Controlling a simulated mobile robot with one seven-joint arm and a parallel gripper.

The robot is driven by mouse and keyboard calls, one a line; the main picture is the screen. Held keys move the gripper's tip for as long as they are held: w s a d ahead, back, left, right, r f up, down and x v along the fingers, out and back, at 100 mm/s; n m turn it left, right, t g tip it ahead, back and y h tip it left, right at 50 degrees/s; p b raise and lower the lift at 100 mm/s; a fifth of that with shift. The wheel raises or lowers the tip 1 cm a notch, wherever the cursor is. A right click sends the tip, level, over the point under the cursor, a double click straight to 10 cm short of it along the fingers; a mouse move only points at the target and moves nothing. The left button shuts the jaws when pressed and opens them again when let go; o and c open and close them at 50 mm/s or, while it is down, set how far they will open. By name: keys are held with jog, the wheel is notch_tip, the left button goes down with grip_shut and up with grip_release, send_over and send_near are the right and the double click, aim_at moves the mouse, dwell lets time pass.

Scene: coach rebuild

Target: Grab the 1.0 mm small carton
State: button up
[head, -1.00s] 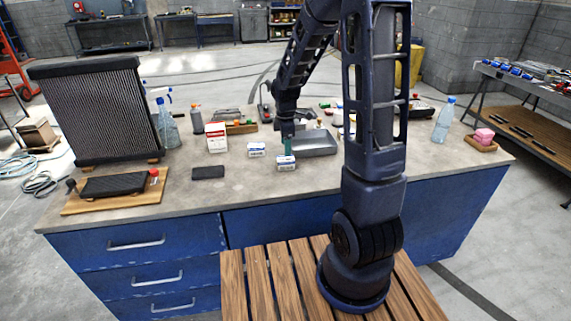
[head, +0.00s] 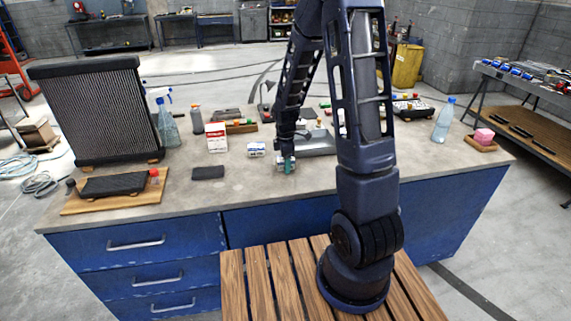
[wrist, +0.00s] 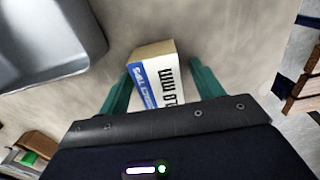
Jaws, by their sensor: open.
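A small white-and-blue carton (wrist: 160,78) with a tan end face lies between my fingers in the wrist view. Its print reads upside down as "0 MM"; the leading part is hidden by my gripper's body. My gripper (wrist: 162,68) is open, with one green finger on each side of the carton. Gaps show beside the carton, clearest on the right. In the head view my gripper (head: 286,167) is low over the worktop and largely covers this carton. A second small white-and-blue carton (head: 256,149) stands just left of it; its print is too small to read.
A grey metal tray (head: 320,143) lies behind and right of my gripper, also at upper left in the wrist view (wrist: 50,40). A red-and-white box (head: 216,138) and a dark flat item (head: 208,173) stand left. The worktop's front strip is clear.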

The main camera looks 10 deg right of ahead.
jog(key=c, duration=1.1)
jog(key=shift+r, duration=0.15)
